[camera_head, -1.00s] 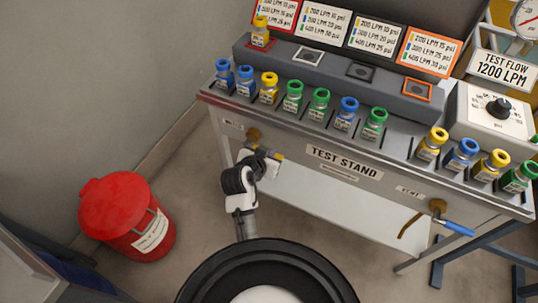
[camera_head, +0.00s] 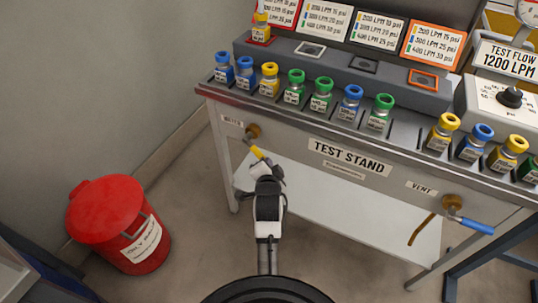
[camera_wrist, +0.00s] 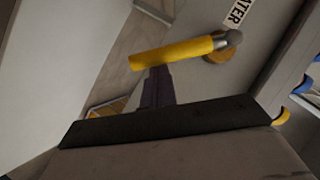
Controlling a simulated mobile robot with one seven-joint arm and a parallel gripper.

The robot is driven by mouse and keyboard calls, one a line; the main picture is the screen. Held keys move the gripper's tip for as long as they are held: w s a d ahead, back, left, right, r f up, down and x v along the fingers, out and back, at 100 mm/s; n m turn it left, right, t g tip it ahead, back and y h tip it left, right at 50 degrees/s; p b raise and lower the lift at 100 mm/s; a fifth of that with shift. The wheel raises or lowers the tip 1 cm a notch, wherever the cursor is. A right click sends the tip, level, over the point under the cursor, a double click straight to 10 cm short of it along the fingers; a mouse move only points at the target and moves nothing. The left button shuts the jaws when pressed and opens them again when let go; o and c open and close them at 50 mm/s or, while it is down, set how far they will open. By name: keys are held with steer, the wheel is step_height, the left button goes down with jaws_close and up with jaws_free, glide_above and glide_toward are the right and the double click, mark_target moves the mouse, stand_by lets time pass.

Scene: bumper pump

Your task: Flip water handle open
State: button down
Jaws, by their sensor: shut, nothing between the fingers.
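The yellow water handle (camera_head: 260,154) hangs from a brass valve (camera_head: 253,131) on the left of the stand's front panel, slanting down and right. In the wrist view the yellow handle (camera_wrist: 172,52) crosses the upper middle, with its metal pivot at the right by a partly visible "WATER" label (camera_wrist: 240,12). My gripper (camera_head: 271,168) is at the handle's lower end. In the wrist view the dark finger of my gripper (camera_wrist: 157,85) reaches up to the handle's underside; contact is not certain. The fingers are shut with nothing between them.
The test stand (camera_head: 300,150) carries several coloured bottles along its top edge. A vent valve with a blue handle (camera_head: 470,226) is on the panel's right. A red bin (camera_head: 115,225) stands on the floor at left. The floor between bin and stand is clear.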

steer(key=w+a+f+m+t+y+b, duration=0.2)
steer(key=a+f+m+t, duration=0.1)
steer(key=a+f+m, duration=0.1)
steer(key=shift+w+a+f+b, duration=0.2)
steer(key=shift+a+f+b, duration=0.1)
steer(key=shift+a+f, duration=0.2)
steer(key=shift+a, duration=0.1)
stand_by(0.7)
